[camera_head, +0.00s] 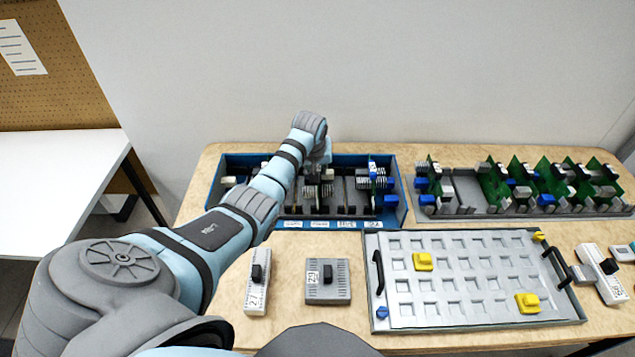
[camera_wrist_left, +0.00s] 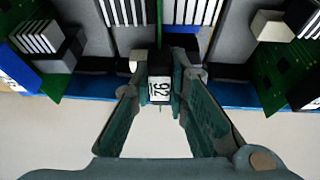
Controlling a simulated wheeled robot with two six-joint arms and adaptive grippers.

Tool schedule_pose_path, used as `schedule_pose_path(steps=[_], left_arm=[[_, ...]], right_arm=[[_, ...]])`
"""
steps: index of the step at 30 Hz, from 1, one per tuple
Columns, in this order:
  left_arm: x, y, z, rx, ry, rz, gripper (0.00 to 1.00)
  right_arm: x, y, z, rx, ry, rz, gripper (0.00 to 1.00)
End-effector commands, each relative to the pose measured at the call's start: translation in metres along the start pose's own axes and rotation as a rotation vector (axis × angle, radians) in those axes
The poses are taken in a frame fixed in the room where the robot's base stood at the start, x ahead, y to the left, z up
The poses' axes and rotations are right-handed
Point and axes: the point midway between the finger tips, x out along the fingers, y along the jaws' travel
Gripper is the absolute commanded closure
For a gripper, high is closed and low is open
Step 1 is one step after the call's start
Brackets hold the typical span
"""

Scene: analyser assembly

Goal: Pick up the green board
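My left gripper (camera_wrist_left: 161,88) reaches down into the blue rack (camera_head: 404,205). In the left wrist view its two fingers close in on both sides of a small block labelled 92 (camera_wrist_left: 160,90), with the pads appearing to touch it. The block sits at the end of a board seen nearly edge-on, of which only a thin green line shows. In the head view my arm hides most of this spot. Other green boards (camera_wrist_left: 268,75) stand to either side in the left wrist view. My right gripper is not in view.
A grey rack (camera_head: 460,212) with several green boards stands at the right. A grey tray (camera_head: 470,318) with black handles and yellow blocks lies in front. Small grey modules (camera_head: 328,288) lie on the wooden table (camera_head: 375,343). A wall stands behind.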

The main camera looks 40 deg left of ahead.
Motion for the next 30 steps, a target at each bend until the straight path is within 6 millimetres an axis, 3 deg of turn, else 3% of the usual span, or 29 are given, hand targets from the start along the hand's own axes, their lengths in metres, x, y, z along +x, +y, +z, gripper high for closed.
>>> schedule_pose_path(steps=[11, 17, 23, 30], left_arm=[[-0.001, -0.001, -0.001, 0.000, 0.002, -0.001, 1.00], [-0.016, 0.001, -0.008, 0.000, 0.004, -0.001, 1.00], [-0.059, 0.004, -0.026, 0.000, 0.006, 0.000, 1.00], [-0.127, 0.011, -0.054, -0.001, 0.007, 0.001, 1.00]], right_arm=[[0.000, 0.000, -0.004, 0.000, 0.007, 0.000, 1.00], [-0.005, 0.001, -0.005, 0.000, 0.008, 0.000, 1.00], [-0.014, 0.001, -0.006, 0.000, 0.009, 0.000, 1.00], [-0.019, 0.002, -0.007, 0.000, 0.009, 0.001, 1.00]])
